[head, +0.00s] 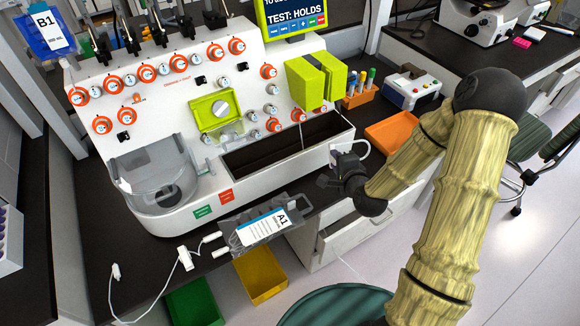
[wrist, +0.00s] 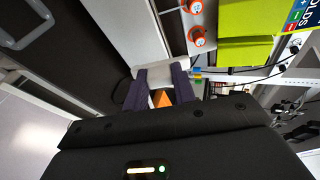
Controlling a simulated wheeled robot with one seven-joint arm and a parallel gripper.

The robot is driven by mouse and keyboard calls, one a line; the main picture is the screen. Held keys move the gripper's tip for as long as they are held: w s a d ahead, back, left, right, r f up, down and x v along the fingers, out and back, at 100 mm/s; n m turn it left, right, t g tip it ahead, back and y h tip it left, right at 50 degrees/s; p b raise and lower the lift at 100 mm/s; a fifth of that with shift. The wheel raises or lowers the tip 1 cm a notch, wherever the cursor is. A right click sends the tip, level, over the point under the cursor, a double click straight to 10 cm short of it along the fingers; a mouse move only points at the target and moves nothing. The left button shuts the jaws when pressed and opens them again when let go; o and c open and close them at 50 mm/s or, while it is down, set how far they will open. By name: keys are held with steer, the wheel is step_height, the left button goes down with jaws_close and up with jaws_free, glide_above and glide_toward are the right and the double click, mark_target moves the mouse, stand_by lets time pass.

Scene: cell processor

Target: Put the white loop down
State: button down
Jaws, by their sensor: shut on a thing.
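My gripper (head: 338,166) is at the front right corner of the white machine, above the counter edge. The white loop (head: 362,142) shows as a thin white curve at the gripper, partly hidden behind it. In the wrist view, my gripper's two dark fingers (wrist: 158,88) are shut on a pale block-like part of the white loop (wrist: 165,71). The rest of the loop cannot be made out in that view.
The white machine (head: 165,95) with orange-ringed knobs and a long dark trough (head: 285,147) stands left of my gripper. An orange tray (head: 392,131) lies to the right. A bag labelled A1 (head: 262,228) lies at the counter's front edge, above a yellow bin (head: 262,273).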

steer(key=s+a+r+n+y+b, duration=0.1)
steer(key=s+a+n+g+y+b, duration=0.1)
steer(key=s+a+r+n+y+b, duration=0.1)
steer(key=a+b, duration=0.1)
steer(key=shift+s+r+g, duration=0.25)
steer(key=shift+r+g, duration=0.05)
steer(key=shift+w+a, duration=0.1)
steer(key=w+a+p, duration=0.1)
steer(key=w+a, duration=0.6)
steer(key=w, duration=0.4)
steer(key=shift+w+a, duration=0.25)
steer(key=shift+a, duration=0.1)
steer(key=w, duration=0.1)
steer(key=w+a, duration=0.1)
steer(key=w+a+p, duration=0.1)
steer(key=shift+w+a+f, duration=0.1)
steer(key=shift+w+f, duration=0.05)
steer(key=shift+f, duration=0.15)
